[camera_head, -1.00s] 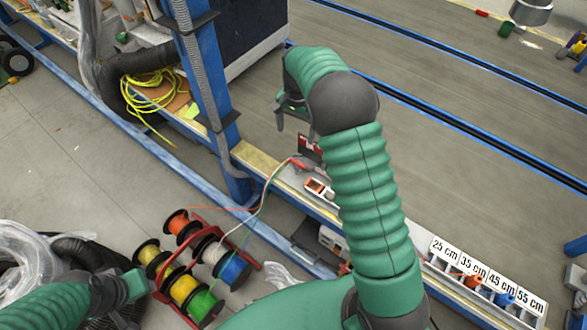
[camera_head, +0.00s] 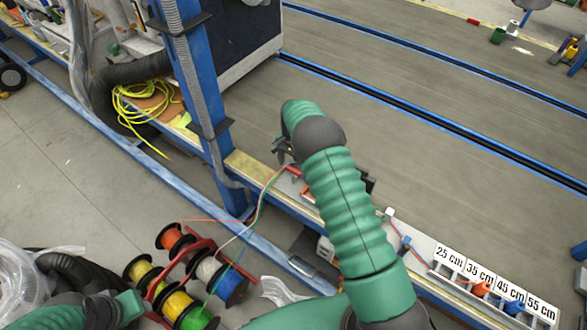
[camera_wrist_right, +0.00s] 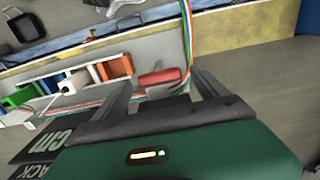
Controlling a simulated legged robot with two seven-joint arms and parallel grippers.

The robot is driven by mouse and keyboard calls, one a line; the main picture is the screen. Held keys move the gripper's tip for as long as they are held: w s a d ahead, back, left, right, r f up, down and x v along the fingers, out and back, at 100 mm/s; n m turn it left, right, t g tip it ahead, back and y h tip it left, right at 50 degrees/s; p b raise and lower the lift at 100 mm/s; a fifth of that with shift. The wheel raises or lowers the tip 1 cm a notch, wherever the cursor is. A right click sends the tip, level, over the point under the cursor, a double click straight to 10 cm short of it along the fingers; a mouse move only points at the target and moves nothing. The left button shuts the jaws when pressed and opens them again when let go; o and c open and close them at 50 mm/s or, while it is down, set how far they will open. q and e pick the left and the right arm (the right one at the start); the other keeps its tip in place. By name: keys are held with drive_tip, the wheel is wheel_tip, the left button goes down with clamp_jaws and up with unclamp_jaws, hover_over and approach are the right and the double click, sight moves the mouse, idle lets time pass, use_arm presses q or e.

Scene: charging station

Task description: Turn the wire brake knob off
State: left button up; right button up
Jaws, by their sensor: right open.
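A red knob-like part (camera_head: 294,171), apparently the wire brake knob, sits on the bench rail where the coloured wires (camera_head: 262,197) meet it. In the right wrist view, the red part (camera_wrist_right: 160,77) lies just beyond and between my fingers, with wires passing beside it. I cannot tell which way it is turned. My right gripper (camera_head: 283,150) is above and slightly left of it, open and empty; its fingers also show in the right wrist view (camera_wrist_right: 168,92). My left arm enters at the lower left; its gripper cannot be made out clearly.
Wire spools (camera_head: 187,273) stand on a red rack at lower left. A blue post (camera_head: 205,110) rises left of my right gripper. Length-labelled bins (camera_head: 497,290) are at lower right. A yellow cable (camera_head: 140,107) lies on the shelf.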

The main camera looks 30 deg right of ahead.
drive_tip(key=shift+f, duration=0.45)
drive_tip(key=c, duration=1.4)
